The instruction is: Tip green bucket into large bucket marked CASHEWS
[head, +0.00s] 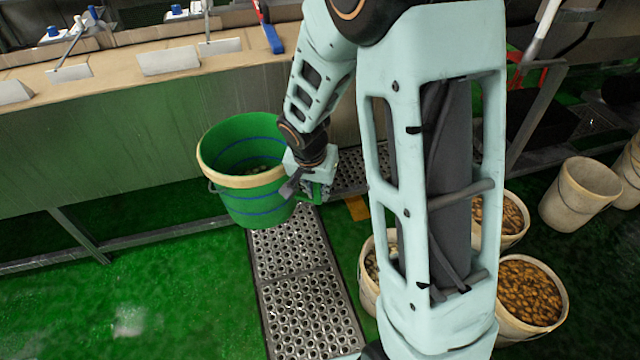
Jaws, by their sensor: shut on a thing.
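The green bucket (250,200), with a cream rim and blue bands, hangs upright above the metal grating. Some pale contents show low inside it. My gripper (312,190) is at the bucket's right side and shut on it; my wrist partly hides the contact. Several large cream buckets stand on the floor at the right. One holds brown nuts (528,292), and another behind it also holds brown nuts (500,218). A third, with pale contents (369,262), is partly hidden by my arm. No CASHEWS marking is readable.
A long metal counter (120,150) with a brown top runs along the back left. Perforated metal grating (295,275) lies on the green floor (150,290). Another cream bucket (580,195) stands at the right. Open floor lies at the left front.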

